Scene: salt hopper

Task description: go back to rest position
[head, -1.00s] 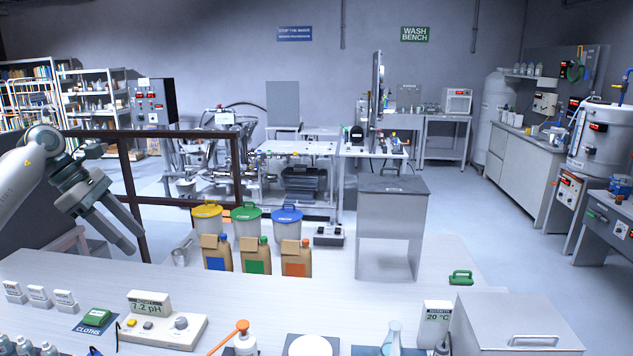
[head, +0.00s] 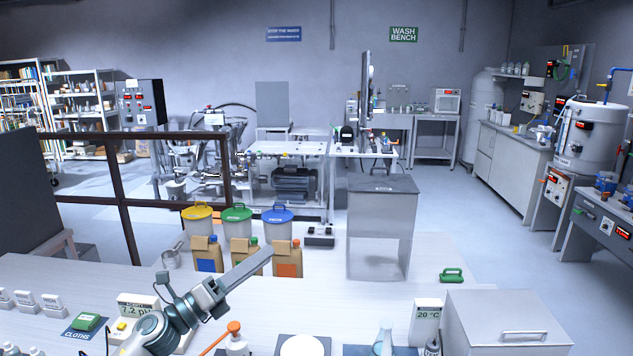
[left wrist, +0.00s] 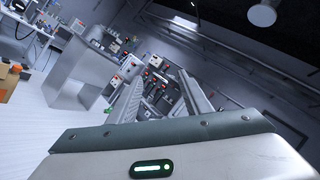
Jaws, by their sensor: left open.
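My left gripper (head: 246,272) is above the front bench in the head view, in front of the paper bags, with its fingers pointing up and right. In the left wrist view its two fingers (left wrist: 160,100) are spread apart, with nothing between them, and the far wall shows behind. My left arm comes up from the bottom of the head view and hides part of the pH meter (head: 140,305). My right gripper is not in view.
Behind the left gripper stand several paper bags (head: 208,256) and lidded buckets (head: 236,225). A grey hopper box (head: 380,225) stands right of them. A steel box (head: 505,325) is at the front right. A dark frame (head: 125,200) rises at the left.

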